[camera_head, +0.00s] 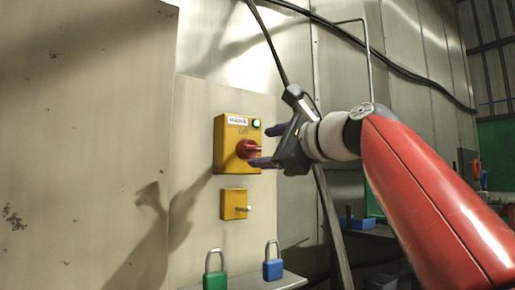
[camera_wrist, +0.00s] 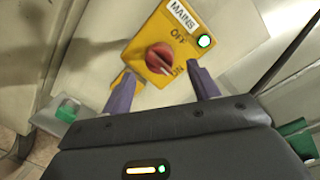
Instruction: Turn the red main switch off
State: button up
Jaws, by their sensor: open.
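The red main switch (camera_head: 245,149) is a round knob on a yellow box (camera_head: 221,158) fixed to a pale panel. The box has a MAINS label, the word OFF above the knob, and a lit green lamp (camera_head: 256,123). The knob (camera_wrist: 158,57) also shows in the wrist view; its pale mark points away from OFF, toward the lower right. My gripper (camera_head: 266,146) is just in front of the box, to the right of the knob. In the wrist view its open fingers (camera_wrist: 160,76) stand on either side of the knob, with nothing held. Contact cannot be told.
A smaller yellow box (camera_head: 232,207) with a metal pin sits below the switch box. A green padlock (camera_head: 215,281) and a blue padlock (camera_head: 273,270) stand on a ledge below. A black cable (camera_head: 268,38) runs down the wall behind my gripper.

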aim_at(256, 148)
jog(key=shift+p+x, duration=0.3)
jog(key=shift+x, duration=1.8)
jog(key=c, duration=1)
jog(key=shift+o, duration=0.2)
